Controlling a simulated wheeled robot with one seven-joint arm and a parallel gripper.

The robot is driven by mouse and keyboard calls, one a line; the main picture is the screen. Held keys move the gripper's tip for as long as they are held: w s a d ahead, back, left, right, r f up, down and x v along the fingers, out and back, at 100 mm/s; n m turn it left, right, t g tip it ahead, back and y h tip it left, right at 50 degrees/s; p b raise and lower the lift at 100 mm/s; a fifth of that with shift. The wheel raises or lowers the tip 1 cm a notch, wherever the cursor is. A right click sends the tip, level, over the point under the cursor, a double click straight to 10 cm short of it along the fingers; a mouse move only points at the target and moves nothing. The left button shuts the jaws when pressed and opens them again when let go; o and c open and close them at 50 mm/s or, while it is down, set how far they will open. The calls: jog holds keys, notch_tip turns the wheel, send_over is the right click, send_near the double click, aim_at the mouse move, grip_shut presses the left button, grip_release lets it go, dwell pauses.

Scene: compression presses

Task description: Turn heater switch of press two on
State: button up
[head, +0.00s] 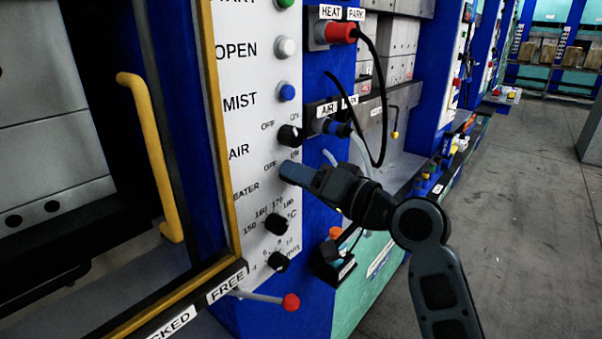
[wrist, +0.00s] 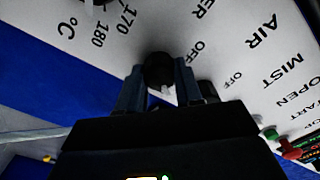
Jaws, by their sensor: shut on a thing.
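The heater switch is a round black knob on the white control panel (head: 240,150) of the press in front of me. In the wrist view the knob (wrist: 158,68) sits between my two fingers, with a white mark at its lower edge, pointing away from the OFF label. The ON label is hidden there. In the head view my gripper (head: 288,172) covers the switch beside the HEATER label. My gripper is shut on the knob, coming from the right.
The black air switch (head: 290,135) is just above my gripper. The temperature dial (head: 276,224) and another black dial (head: 278,262) are below. A red-tipped lever (head: 290,301) sticks out lower down. Cables with red and blue plugs (head: 340,33) hang at the right.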

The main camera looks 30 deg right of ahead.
dwell(0.3)
jog(key=o, duration=1)
jog(key=shift+b+v, duration=1.05)
jog(key=shift+v, duration=2.85)
